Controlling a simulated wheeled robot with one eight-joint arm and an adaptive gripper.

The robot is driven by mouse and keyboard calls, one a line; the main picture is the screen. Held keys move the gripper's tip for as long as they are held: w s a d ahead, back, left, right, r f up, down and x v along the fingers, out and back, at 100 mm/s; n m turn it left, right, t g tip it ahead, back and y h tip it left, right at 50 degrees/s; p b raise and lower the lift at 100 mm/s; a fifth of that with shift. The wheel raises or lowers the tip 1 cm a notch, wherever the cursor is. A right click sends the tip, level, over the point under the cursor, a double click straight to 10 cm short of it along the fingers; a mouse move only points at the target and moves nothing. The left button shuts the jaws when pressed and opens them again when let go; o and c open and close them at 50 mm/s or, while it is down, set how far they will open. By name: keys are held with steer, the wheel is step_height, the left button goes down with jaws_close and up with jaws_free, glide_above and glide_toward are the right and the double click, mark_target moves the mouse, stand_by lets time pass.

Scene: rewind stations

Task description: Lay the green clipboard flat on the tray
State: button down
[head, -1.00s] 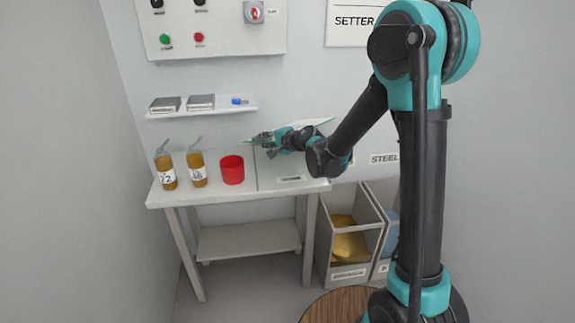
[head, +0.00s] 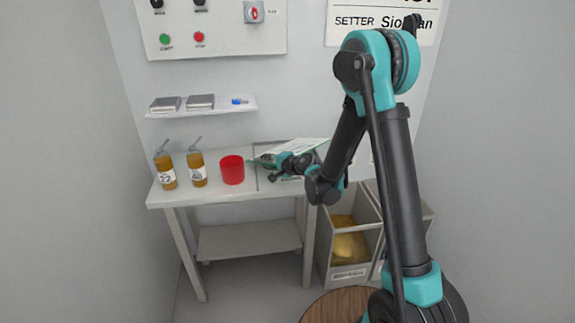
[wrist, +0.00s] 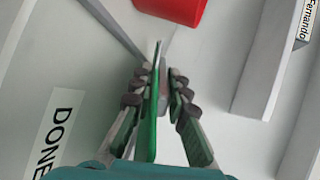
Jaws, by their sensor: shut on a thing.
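My gripper (head: 277,164) is shut on the green clipboard (head: 302,147), low over the right part of the table. In the wrist view the clipboard (wrist: 154,110) shows nearly edge-on as a green strip between my fingers (wrist: 157,85). In the head view its pale sheet faces up at a tilt and sticks out behind my wrist. The tray (head: 266,184) lies on the table's right part, partly hidden by my gripper. In the wrist view the tray's surface (wrist: 85,75) carries a DONE label. I cannot tell whether the clipboard touches the tray.
A red cup (head: 232,170) stands just left of the tray. Two amber bottles (head: 197,168) stand farther left on the table (head: 215,194). A wall shelf (head: 205,111) with small items is above. Bins (head: 350,270) stand on the floor at right.

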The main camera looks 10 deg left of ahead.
steer(key=c, duration=1.6)
jaws_free()
steer(key=shift+c, duration=0.2)
steer(key=shift+v, duration=4.05)
